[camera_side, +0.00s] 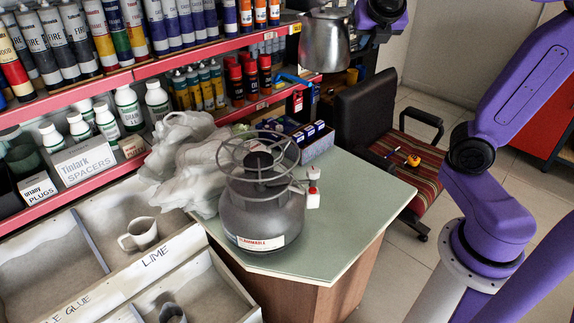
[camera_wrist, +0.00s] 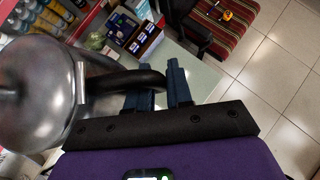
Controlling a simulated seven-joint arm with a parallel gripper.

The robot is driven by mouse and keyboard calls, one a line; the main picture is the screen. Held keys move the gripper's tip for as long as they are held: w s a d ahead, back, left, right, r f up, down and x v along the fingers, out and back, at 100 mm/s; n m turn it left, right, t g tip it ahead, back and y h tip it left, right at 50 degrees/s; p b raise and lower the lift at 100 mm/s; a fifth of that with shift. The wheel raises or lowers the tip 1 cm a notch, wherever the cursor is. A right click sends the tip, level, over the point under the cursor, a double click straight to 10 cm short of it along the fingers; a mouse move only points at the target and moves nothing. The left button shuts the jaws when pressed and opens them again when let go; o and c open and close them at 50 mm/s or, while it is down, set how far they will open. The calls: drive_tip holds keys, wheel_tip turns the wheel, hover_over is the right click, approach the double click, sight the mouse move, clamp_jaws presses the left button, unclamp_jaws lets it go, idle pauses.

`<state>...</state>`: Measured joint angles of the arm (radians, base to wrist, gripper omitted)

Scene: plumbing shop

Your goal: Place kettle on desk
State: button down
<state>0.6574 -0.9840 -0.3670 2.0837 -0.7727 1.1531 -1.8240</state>
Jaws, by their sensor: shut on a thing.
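The kettle (camera_side: 326,40) is a silver metal pot with a black handle, held in the air at the top of the side view, above and behind the desk. In the wrist view the kettle (camera_wrist: 40,90) fills the left side. My gripper (camera_wrist: 165,88) is shut on its black handle (camera_wrist: 128,80). In the side view the fingers are mostly hidden, and my purple wrist shows at the top edge, right of the kettle. The desk (camera_side: 345,218) has a pale green top on a brown base, and its front right part is bare.
A dark gas canister (camera_side: 262,215) stands on the desk beside a grey draped lump (camera_side: 190,160). Small blue boxes (camera_side: 312,135) sit at the desk's back edge. Red-edged shelves (camera_side: 165,65) with bottles rise at left. A chair (camera_side: 385,110) with tools on its seat stands behind the desk.

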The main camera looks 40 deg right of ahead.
wheel_tip(320, 180, down, 32)
drive_tip(key=r, duration=0.1)
drive_tip(key=w+d+f, duration=0.1)
drive_tip(key=w+f, duration=0.2)
drive_tip(key=w, duration=0.1)
drive_tip(key=w+d+f, duration=0.1)
drive_tip(key=w+f, duration=0.3)
drive_tip(key=w+d+f, duration=0.2)
drive_tip(key=w+f, duration=0.1)
drive_tip(key=w, duration=0.2)
drive_tip(key=shift+f, duration=0.25)
drive_tip(key=shift+w+d+f, duration=0.1)
drive_tip(key=shift+w+f, duration=0.1)
drive_tip(key=shift+f, duration=1.5)
drive_tip(key=c, duration=1)
unclamp_jaws()
